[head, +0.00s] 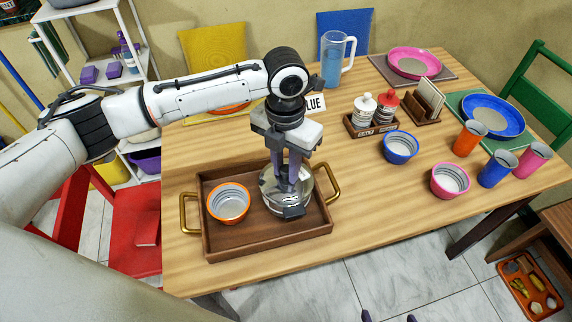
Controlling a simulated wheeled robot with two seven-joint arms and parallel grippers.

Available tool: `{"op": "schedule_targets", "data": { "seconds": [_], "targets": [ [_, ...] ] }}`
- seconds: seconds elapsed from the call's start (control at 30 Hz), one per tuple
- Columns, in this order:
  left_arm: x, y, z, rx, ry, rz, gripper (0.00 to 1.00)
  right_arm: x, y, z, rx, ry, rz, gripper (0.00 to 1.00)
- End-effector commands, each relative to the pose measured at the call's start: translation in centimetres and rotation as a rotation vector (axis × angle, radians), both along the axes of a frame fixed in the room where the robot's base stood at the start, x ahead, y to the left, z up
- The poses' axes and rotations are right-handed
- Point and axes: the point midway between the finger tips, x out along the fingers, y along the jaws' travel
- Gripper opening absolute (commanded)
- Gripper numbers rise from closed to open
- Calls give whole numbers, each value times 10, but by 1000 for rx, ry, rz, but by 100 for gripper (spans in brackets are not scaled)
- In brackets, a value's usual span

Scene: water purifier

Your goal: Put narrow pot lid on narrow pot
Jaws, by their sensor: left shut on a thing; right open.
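A round, shiny silver piece (268,196), which looks like the narrow pot or its lid, is on the right side of the brown wooden tray (240,250). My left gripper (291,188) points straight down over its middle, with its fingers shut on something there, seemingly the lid. The fingers hide the grip, and I cannot tell the lid from the pot or see whether they touch. Only the fingertips of my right gripper (389,318) show at the bottom edge, apart and empty, off the table.
An orange bowl (229,203) sits in the tray's left half, close to the silver piece. The tray has brass handles. Blue (401,147) and pink (450,181) bowls and several cups stand to the right. The table's front right area is clear.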

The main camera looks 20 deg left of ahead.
Motion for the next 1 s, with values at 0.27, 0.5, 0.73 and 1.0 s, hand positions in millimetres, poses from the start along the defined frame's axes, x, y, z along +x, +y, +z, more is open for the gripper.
{"op": "schedule_targets", "data": {
  "seconds": [0.27, 0.5, 0.73, 1.0],
  "targets": [
    [0, 0, 1, 0, 0, -1, 0, 0, 0, 8, 0, -1, 0, 76],
    [1, 0, 0, 0, -1, -1, 0, 0, 0, 7, 0, -1, 0, 76],
    [1, 0, 0, 0, -1, 0, 0, 0, 0, 7, 0, -1, 0, 76],
    [1, 0, 1, -1, -2, 0, 0, 0, 0, 10, 0, -1, 0, 76]
  ]
}}
